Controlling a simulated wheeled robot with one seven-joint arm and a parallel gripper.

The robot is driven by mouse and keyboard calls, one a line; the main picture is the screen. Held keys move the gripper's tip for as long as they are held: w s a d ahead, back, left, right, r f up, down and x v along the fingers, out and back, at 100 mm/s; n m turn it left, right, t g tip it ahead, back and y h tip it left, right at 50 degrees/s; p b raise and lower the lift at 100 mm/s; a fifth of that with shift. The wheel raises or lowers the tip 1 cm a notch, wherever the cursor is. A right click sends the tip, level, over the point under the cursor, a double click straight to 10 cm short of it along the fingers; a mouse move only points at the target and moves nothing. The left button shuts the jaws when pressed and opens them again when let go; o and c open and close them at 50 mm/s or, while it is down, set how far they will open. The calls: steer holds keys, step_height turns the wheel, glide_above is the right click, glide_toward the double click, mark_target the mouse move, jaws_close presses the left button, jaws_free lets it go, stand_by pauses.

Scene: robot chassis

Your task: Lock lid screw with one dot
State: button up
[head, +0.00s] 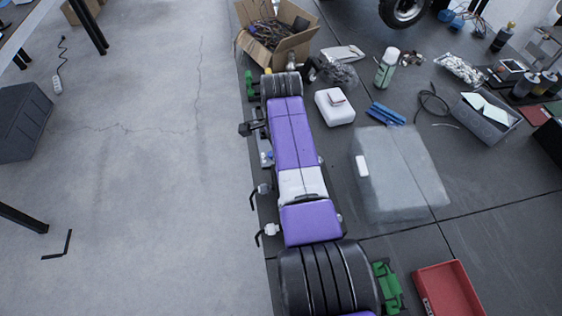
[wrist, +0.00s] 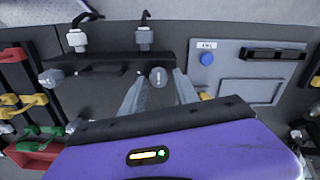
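In the wrist view, a round grey screw head (wrist: 158,77) with a light upright line and one dot below it sits on the chassis panel (wrist: 95,100). My gripper (wrist: 159,74) has its two grey fingers apart, one on each side of the screw head. A gap seems to show on both sides, so they look open. Depth between fingertips and screw is hard to judge. In the head view, my purple arm hides the gripper, the screw and most of the chassis.
Two hooked black parts (wrist: 143,35) rise beyond the screw. A blue button (wrist: 207,58) and black handle (wrist: 275,53) are at right; yellow clips (wrist: 8,100) are at left. A translucent grey case (head: 400,175), white box (head: 335,107) and red tray (head: 448,288) lie right of my arm.

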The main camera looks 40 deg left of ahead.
steer(key=shift+o, duration=0.3)
steer(key=shift+r, duration=3.85)
